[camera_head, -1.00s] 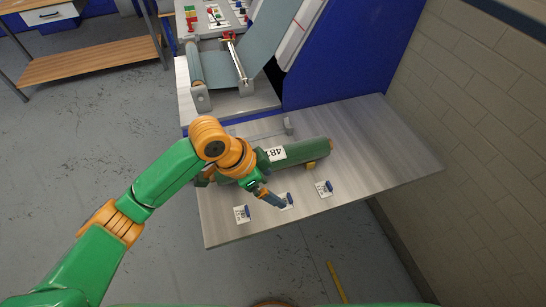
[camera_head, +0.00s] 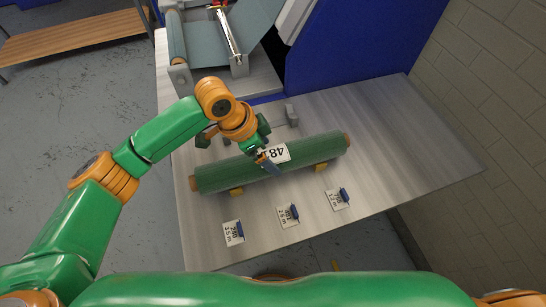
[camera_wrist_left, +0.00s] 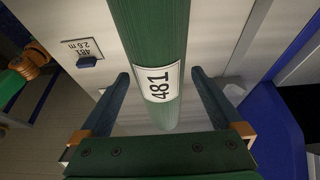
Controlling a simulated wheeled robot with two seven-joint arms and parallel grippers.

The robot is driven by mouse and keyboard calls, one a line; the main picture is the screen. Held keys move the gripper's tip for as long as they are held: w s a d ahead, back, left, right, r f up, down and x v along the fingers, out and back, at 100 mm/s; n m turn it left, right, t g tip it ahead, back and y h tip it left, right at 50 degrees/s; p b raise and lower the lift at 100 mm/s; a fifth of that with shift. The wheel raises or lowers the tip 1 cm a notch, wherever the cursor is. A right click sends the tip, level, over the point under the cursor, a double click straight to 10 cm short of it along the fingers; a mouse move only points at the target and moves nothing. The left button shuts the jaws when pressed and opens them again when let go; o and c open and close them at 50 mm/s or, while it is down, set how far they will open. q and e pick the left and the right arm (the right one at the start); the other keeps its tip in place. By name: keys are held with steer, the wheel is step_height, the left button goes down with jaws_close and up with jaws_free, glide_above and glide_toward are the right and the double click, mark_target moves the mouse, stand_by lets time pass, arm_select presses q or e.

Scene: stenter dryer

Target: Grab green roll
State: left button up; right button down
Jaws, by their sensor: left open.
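The green roll (camera_head: 315,150) lies across the metal table, on small yellow supports, with a white label reading 481 at its middle. It also fills the top centre of the left wrist view (camera_wrist_left: 150,30). My left gripper (camera_head: 266,154) is over the middle of the roll, by the label. In the left wrist view the gripper (camera_wrist_left: 160,76) is open, with one finger on each side of the roll and gaps between fingers and roll. Nothing is gripped. My right gripper is not seen.
The metal table (camera_head: 400,150) is bare to the right. A machine with grey fabric (camera_head: 202,43) is at the back.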

mark_target(268, 154)
arm_select(q)
steer(key=x, duration=0.3)
steer(key=shift+s+f, duration=0.1)
steer(key=shift+f, duration=0.25)
jaws_close()
steer(key=shift+r, duration=0.1)
